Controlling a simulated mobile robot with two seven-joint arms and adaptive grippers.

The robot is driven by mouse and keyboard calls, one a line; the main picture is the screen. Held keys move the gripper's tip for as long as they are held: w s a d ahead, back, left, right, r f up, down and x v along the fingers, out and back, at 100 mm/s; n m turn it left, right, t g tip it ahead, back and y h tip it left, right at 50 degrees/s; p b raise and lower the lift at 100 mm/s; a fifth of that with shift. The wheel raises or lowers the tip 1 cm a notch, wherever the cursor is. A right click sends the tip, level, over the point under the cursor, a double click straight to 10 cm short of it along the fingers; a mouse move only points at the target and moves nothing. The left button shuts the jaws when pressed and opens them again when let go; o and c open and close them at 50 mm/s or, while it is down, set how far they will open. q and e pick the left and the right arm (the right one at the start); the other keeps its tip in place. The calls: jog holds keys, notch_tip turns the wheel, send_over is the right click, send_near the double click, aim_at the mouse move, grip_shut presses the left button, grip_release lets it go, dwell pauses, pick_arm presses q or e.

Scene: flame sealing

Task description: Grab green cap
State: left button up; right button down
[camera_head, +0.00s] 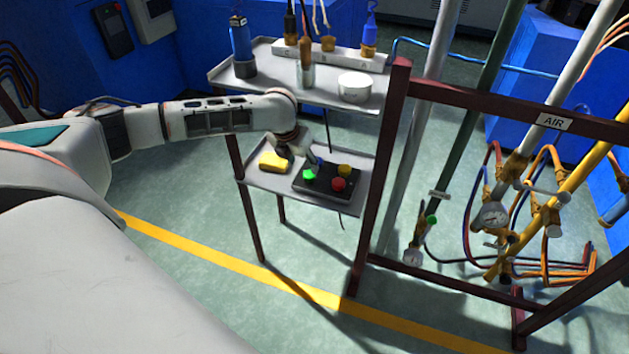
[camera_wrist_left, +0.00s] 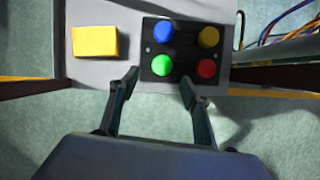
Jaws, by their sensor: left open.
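The green cap (camera_wrist_left: 161,65) sits at the near left corner of a black button box (camera_wrist_left: 183,86). In the head view the green cap (camera_head: 309,175) shows on the box (camera_head: 322,190), on the lower shelf of the cart. My left gripper (camera_wrist_left: 158,82) is open and empty. In the wrist view its two fingertips lie either side of the green cap, at the near edge of the box; I cannot tell the height gap. In the head view my left gripper (camera_head: 300,158) is just behind the green cap, partly hidden by the wrist. My right gripper is not in view.
Blue (camera_wrist_left: 163,31), yellow (camera_wrist_left: 208,37) and red (camera_wrist_left: 206,68) caps share the box. A yellow block (camera_wrist_left: 95,41) lies left of it. The upper shelf (camera_head: 271,90) hangs above at the back. A dark red pipe frame (camera_head: 383,180) stands close on the right.

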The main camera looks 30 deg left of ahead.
aim_at(309, 174)
pick_arm(q)
jog(key=b+x, duration=0.2)
jog(key=x, duration=0.5)
jog(key=shift+w+d+f+b, duration=0.1)
jog(key=shift+d+f+b, duration=0.05)
jog(key=shift+f+b, duration=0.2)
jog(key=shift+w+r, duration=0.1)
jog(key=shift+r, duration=0.15)
jog(key=c, duration=0.9)
